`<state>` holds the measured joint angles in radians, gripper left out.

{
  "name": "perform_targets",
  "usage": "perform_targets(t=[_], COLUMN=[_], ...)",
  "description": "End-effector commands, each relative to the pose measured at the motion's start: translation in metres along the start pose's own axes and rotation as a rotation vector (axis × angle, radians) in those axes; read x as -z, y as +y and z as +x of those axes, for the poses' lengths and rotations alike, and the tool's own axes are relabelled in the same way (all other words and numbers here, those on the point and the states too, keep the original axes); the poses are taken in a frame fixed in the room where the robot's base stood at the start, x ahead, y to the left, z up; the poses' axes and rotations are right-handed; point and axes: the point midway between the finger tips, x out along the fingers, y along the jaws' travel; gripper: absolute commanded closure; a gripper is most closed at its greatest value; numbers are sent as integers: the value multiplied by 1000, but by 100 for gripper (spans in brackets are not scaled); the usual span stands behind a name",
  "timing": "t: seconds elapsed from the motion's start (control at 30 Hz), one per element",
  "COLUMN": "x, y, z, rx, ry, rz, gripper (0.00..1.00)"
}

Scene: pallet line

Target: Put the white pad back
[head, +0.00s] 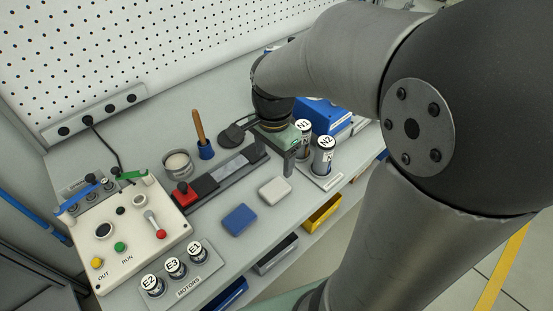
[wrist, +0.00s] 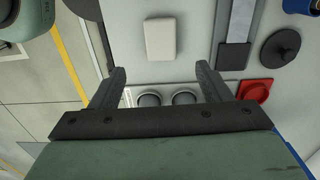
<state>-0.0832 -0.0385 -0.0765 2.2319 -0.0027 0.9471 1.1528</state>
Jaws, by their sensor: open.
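The white pad (head: 274,190) lies flat on the grey bench, right of a blue pad (head: 240,219). It also shows in the wrist view (wrist: 160,38), ahead of my fingertips and centred between them, with a clear gap. My gripper (wrist: 162,76) is open, with nothing between its fingertips. In the head view my gripper (head: 291,160) is partly hidden by my arm, behind the white pad and beside the canisters.
Canisters N3 (head: 303,130) and N2 (head: 324,146) stand upright close to my gripper. A dark rail (head: 225,175) with a red block (head: 184,193) lies left of it. A control box (head: 130,232) and motors E1, E2, E3 (head: 176,268) stand further left. The bench's front edge is near the pads.

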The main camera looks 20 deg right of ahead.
Motion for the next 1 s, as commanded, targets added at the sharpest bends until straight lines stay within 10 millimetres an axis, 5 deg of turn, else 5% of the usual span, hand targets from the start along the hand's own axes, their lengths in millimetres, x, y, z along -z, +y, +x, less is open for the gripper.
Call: perform_targets(t=[0.5, 1.0], x=[-51, -53], y=[103, 108], z=[6, 7], rx=[29, 27], ry=[30, 32], rz=[-1092, -1164], gripper=[29, 29])
